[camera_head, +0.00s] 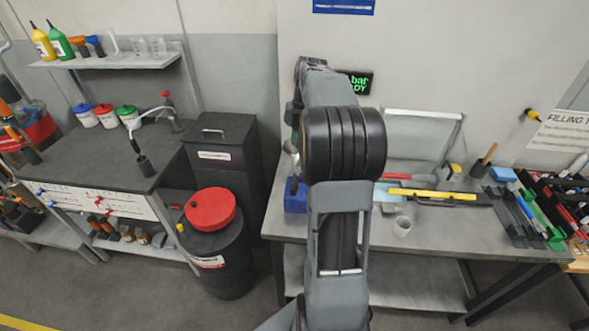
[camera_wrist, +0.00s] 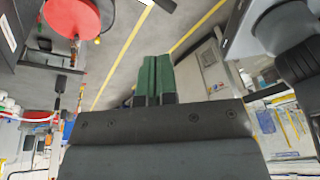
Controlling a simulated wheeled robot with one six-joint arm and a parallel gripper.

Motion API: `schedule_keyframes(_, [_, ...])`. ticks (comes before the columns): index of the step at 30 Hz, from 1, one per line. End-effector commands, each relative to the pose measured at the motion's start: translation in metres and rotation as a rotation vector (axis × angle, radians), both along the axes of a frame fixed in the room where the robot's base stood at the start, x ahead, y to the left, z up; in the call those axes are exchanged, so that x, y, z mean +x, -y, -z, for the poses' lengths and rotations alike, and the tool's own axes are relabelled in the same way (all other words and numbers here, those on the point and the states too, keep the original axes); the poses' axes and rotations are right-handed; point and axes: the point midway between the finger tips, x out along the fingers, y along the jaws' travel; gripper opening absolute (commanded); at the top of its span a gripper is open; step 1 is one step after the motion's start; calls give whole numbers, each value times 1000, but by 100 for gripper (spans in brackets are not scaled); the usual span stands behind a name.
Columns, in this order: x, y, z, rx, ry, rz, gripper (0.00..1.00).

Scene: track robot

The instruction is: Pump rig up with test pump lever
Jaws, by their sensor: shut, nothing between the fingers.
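A black display with green lettering ending in "bar" and "DY" (camera_head: 357,83) is on the wall behind the right bench, partly hidden by my arm. A blue block-like base (camera_head: 296,196) shows on the bench just left of my arm. A light rounded end (camera_head: 290,147) sits above it; I cannot tell whether it is the pump lever. Most of the rig is hidden behind my arm. My gripper (camera_wrist: 155,80) shows in the wrist view with its green fingers together, with nothing between them. It is hidden in the head view.
Floor in front is clear.

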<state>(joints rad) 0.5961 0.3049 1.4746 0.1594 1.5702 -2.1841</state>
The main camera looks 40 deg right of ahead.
Motion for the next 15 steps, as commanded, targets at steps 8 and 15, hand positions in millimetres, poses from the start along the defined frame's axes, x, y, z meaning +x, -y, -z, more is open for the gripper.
schedule_keyframes(8, [-12, -18, 50, -84, 10, 23, 0])
schedule_keyframes(15, [-7, -11, 71, -144, 65, 51, 0])
